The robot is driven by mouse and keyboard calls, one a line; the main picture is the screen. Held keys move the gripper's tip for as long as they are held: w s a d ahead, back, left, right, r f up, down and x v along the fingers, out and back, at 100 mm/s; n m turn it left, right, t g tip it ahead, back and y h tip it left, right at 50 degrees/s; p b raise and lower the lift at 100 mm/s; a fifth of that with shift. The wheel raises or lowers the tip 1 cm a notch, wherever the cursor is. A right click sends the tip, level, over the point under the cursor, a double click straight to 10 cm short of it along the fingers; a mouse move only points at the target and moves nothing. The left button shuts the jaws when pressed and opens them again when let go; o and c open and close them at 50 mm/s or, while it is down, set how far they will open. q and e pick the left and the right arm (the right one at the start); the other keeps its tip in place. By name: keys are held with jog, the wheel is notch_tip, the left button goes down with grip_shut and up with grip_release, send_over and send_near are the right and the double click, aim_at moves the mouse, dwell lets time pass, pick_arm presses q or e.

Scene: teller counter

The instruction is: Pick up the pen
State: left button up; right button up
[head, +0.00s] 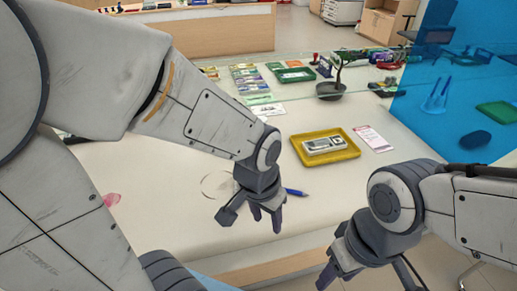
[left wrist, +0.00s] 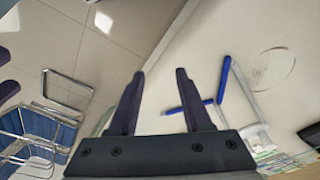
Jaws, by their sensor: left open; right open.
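A blue pen (head: 297,192) lies on the pale counter top, just right of my left gripper in the head view. In the left wrist view, a blue stick (left wrist: 172,112), apparently the pen, shows between the fingers and runs behind the right one. A second blue strip (left wrist: 223,82) stands beside it at an angle; I cannot tell what it is. My left gripper (head: 252,222) is open and empty above the counter, fingers pointing down; its fingers also show in the left wrist view (left wrist: 158,75). My right gripper (head: 335,275) is open and empty at the counter's front edge.
A yellow tray (head: 350,153) holding a grey device (head: 324,145) is behind the pen. A paper slip (head: 373,138) lies beside it. A small potted plant (head: 331,90) and a green tray (head: 294,75) stand farther back. A ring stain (head: 216,184) marks the counter.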

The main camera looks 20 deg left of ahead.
pick_arm(q)
jog(key=w+a+r+n+p, duration=0.1)
jog(key=w+a+r+p, duration=0.3)
jog(key=r+p, duration=0.3)
jog(key=w+a+r+n+p, duration=0.2)
jog(key=w+a+r+p, duration=0.15)
jog(key=r+p, duration=0.35)
jog(key=w+f, duration=0.2)
jog(key=f, duration=0.3)
jog(key=w+a+f+m+g+p, duration=0.1)
jog(key=w+f, duration=0.2)
jog(key=f, duration=0.2)
jog(key=w+f+m+p, duration=0.1)
jog(key=w+f, duration=0.1)
jog(key=f, duration=0.4)
jog(key=shift+w+a+y, duration=0.3)
jog(key=shift+y, duration=0.1)
jog(key=shift+s+f+p, duration=0.1)
jog(key=shift+f+p, duration=0.35)
jog(key=shift+f, duration=0.4)
notch_tip(320, 180, down, 4)
jog(key=shift+d+f+p, duration=0.1)
jog(key=shift+d+p, duration=0.05)
jog(key=shift+p, duration=0.35)
pick_arm(e)
notch_tip(320, 180, up, 21)
jog(key=shift+f, duration=0.1)
pick_arm(q)
grip_shut()
